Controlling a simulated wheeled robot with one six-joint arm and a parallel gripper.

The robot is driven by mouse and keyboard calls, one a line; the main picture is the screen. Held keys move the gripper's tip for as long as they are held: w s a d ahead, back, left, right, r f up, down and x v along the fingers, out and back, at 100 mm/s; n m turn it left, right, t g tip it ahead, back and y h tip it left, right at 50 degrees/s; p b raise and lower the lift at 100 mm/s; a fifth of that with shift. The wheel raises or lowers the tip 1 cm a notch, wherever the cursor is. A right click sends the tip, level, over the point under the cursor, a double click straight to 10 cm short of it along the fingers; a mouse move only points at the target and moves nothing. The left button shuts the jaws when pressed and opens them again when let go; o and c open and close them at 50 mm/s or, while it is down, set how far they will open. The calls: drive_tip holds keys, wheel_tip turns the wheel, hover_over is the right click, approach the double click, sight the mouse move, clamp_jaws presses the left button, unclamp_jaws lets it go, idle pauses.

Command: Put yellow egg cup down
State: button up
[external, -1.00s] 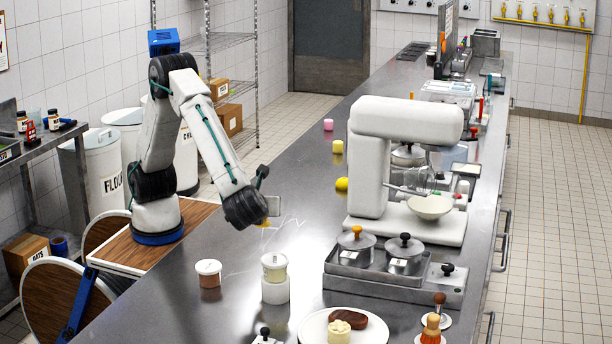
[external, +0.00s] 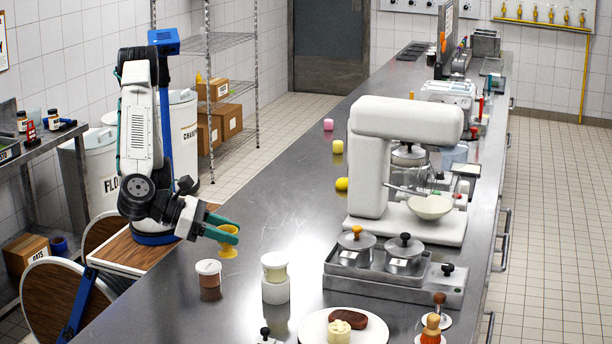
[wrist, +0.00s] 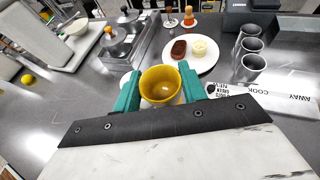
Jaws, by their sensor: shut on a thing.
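The yellow egg cup (external: 228,238) is held in my gripper (external: 222,230), whose green fingers are shut on it near the left edge of the counter. It is upright and appears to be just above the counter; I cannot tell whether its foot touches. In the wrist view the egg cup (wrist: 161,84) sits between the two green fingertips (wrist: 160,90), its open rim facing the camera and its inside empty.
A lidded tub (external: 208,280) and a cream-topped jar (external: 275,278) stand close in front. A white plate (external: 318,323) with food lies farther forward. A stand mixer (external: 375,165) and a pot tray (external: 385,283) are to the right. The counter (external: 285,210) between is clear.

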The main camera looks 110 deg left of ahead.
wheel_tip(320, 180, down, 17)
drive_tip(key=shift+f, duration=0.1)
idle(0.4)
drive_tip(key=shift+f, duration=0.1)
drive_tip(key=o, duration=1)
drive_tip(key=shift+c, duration=0.2)
